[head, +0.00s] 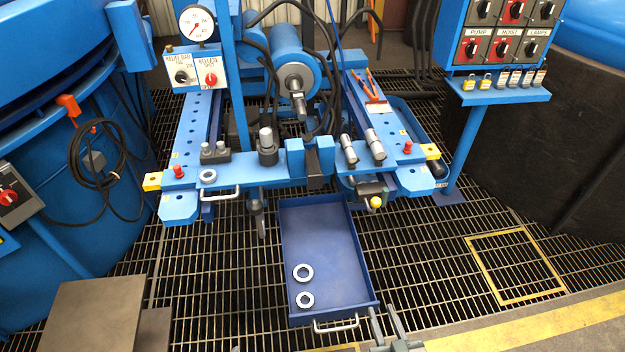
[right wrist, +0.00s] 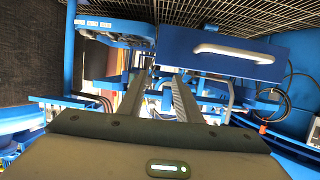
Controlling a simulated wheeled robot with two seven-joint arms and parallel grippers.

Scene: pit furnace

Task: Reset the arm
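My right gripper (head: 388,324) shows at the bottom edge of the head view, just right of the blue tray's handle. Its two grey fingers stand apart with nothing between them. In the right wrist view the fingers of my right gripper (right wrist: 160,95) are also parted, with a clear gap and no object held. My left gripper is not in the head view.
A blue tray (head: 327,240) with two metal rings (head: 303,272) extends from the blue machine frame (head: 190,140). A control panel (head: 505,30) stands at the right. Yellow-outlined grating (head: 515,266) is clear. A grey plate (head: 85,315) lies at lower left.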

